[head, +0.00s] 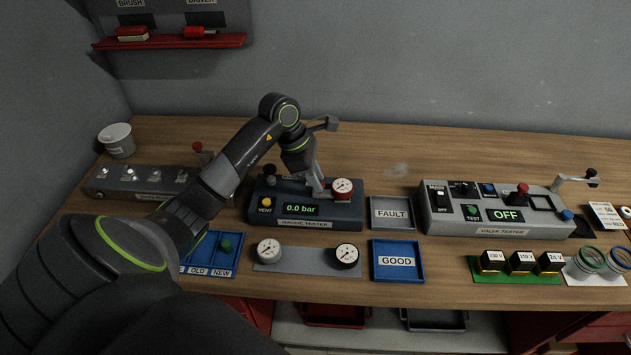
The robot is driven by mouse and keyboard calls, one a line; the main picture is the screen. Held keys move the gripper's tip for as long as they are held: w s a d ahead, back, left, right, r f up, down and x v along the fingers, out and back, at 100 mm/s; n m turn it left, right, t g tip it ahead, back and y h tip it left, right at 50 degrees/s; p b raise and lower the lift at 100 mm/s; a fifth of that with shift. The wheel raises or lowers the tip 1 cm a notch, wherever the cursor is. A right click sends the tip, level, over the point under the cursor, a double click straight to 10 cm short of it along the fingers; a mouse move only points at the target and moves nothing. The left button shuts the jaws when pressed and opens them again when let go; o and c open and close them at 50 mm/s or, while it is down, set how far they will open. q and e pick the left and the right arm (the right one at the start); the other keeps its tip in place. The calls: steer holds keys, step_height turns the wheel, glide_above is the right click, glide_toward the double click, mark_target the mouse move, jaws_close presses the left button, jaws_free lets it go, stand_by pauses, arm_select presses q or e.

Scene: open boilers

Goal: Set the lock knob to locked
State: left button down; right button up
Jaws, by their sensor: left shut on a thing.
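The gauge tester (305,224) stands mid-table, and its display reads 0.0 bar. A red-rimmed gauge (343,188) sits upright at its right end. My left gripper (320,188) reaches down to the tester's top, just left of this gauge. It is shut on a small red part that looks like the lock knob; the fingers hide most of it, so I cannot tell which way it is set. My right gripper is not in view.
Two loose gauges lie on a grey mat (307,261) in front. The FAULT tray (392,213) and GOOD tray (397,275) are to the right, left of the valve tester (450,223).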

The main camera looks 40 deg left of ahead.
arm_select(q)
steer(key=shift+w+d+r, duration=0.1)
steer(key=shift+d+r, duration=0.05)
steer(key=shift+d, duration=0.1)
steer(key=shift+a, duration=0.2)
steer(key=c, duration=1.5)
jaws_free()
steer(key=shift+o, duration=1.5)
steer(key=shift+d, duration=0.2)
steer(key=shift+a, duration=0.1)
steer(key=shift+a+r, duration=0.25)
steer(key=shift+a, duration=0.05)
steer(key=b+v, duration=0.4)
steer(key=v, duration=1.2)
steer(key=shift+s+r, duration=0.2)
steer(key=shift+r, duration=0.15)
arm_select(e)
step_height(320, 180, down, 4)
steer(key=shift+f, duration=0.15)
arm_select(q)
steer(key=shift+d+f, duration=0.1)
steer(key=shift+d, duration=0.05)
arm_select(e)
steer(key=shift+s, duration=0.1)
